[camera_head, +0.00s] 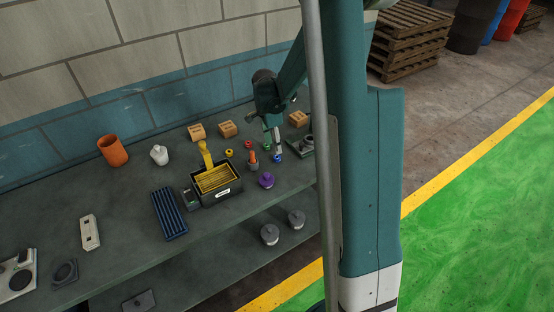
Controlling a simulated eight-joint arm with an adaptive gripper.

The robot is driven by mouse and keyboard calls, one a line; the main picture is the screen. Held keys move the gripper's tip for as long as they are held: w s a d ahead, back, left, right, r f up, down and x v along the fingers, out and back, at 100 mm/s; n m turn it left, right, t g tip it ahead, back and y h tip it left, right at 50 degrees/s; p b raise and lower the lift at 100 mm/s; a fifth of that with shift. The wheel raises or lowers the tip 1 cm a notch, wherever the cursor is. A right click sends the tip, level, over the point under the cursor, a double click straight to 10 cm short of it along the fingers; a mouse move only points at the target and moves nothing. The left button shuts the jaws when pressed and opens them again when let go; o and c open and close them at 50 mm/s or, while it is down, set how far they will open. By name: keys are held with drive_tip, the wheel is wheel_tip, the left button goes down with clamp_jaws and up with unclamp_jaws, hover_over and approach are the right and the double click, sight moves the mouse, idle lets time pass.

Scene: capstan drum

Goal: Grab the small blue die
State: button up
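A small blue object (278,158), which looks like the blue die, sits on the dark workbench (120,200) near its right end. It is too small to make out faces or pips. My gripper (273,146) points down just above and slightly left of the blue object in the picture. Its fingertips are small and close to other little parts, so I cannot tell whether they are open or touch the blue object.
Around the gripper stand an orange-red part (253,161), a purple knob (266,180), a yellow ring (229,153) and wooden blocks (228,129). A black bin (224,186) with yellow slats is to the left. Grey knobs (270,234) sit on the lower shelf. The bench's left part has free room.

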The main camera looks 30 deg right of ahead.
sight(277, 157)
drive_tip(key=shift+d+f, duration=0.15)
drive_tip(key=shift+f, duration=1.1)
drive_tip(key=shift+f, duration=0.1)
drive_tip(key=shift+d+f, duration=0.15)
drive_tip(key=shift+f, duration=1.1)
drive_tip(key=shift+d+f, duration=0.15)
drive_tip(key=shift+f, duration=1.1)
drive_tip(key=c, duration=1)
